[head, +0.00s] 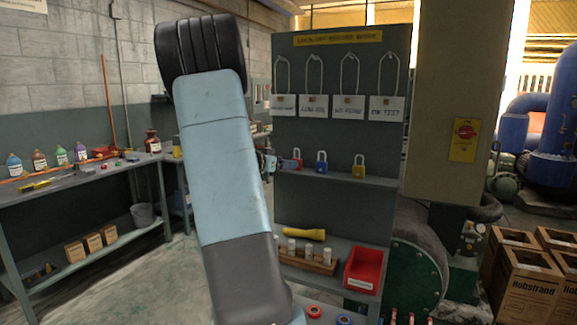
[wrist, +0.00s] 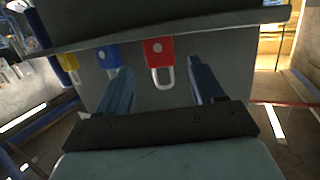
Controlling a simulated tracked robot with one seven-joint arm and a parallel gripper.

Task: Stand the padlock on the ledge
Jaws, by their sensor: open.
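The red padlock (head: 297,159) stands on the left end of the ledge (head: 345,178), shackle up. A blue padlock (head: 321,163) and a yellow padlock (head: 359,170) stand to its right on the same ledge. My gripper (head: 270,162) is at the ledge's left end, beside the red padlock and partly hidden by my arm. The wrist view is upside down, with the ledge (wrist: 190,23) across the top. There my gripper (wrist: 160,78) is open, and the red padlock (wrist: 158,50) shows between its two fingers, with a gap on each side.
Several tags hang above the ledge on the board (head: 340,135). A lower shelf holds a red bin (head: 364,270), a yellow torch (head: 304,233) and a wooden block (head: 308,259). A workbench (head: 80,176) with bottles stands left. A beige column (head: 455,100) stands right.

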